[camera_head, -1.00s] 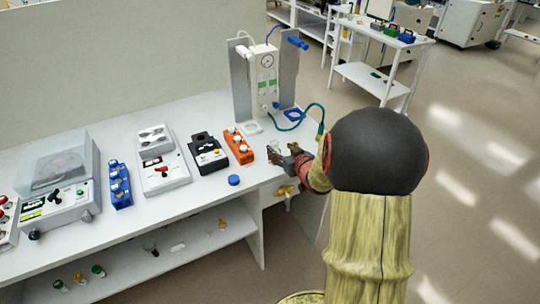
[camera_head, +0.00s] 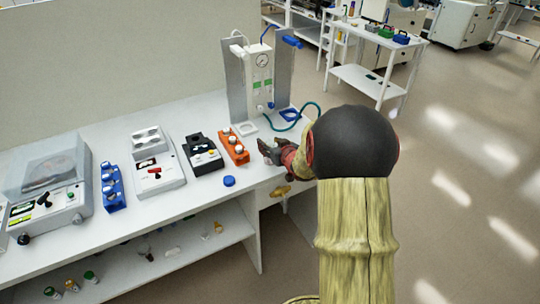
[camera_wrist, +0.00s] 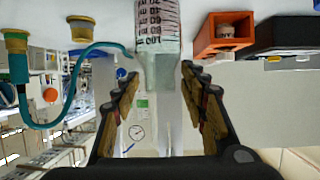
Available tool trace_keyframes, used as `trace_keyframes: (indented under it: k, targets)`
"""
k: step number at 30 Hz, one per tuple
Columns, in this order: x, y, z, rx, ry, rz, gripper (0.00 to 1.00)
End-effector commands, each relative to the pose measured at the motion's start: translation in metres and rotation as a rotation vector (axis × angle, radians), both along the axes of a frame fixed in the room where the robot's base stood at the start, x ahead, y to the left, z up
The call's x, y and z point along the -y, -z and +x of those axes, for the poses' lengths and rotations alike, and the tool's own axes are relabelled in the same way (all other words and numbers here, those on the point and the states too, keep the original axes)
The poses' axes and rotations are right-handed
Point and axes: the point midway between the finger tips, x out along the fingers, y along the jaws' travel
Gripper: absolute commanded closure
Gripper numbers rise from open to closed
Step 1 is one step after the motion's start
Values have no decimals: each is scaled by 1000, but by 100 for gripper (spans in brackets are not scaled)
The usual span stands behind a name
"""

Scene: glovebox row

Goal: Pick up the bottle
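The bottle (camera_wrist: 158,22) is clear with printed graduation marks and numbers. It shows at the top middle of the wrist view, upside down there. My gripper (camera_wrist: 159,72) is open, with one finger on each side of the bottle's clear part. I cannot tell whether either finger touches it. In the head view my gripper (camera_head: 266,150) is at the right end of the bench, and I cannot make out the bottle there behind the fingers and arm.
An orange block (camera_head: 234,147) and a black device (camera_head: 204,154) stand left of my gripper. A blue round cap (camera_head: 229,181) lies near the bench's front edge. A white gauge unit (camera_head: 260,80) with a teal hose (camera_head: 305,113) stands behind.

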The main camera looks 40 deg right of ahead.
Motion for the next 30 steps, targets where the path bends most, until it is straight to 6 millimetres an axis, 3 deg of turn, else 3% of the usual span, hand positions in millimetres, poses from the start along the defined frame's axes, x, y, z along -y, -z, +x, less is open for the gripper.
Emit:
trace_keyframes:
  k: [21, 30]
  targets:
    - [0, 1, 0, -2, 0, 1, 99]
    - [0, 2, -1, -4, 1, 1, 100]
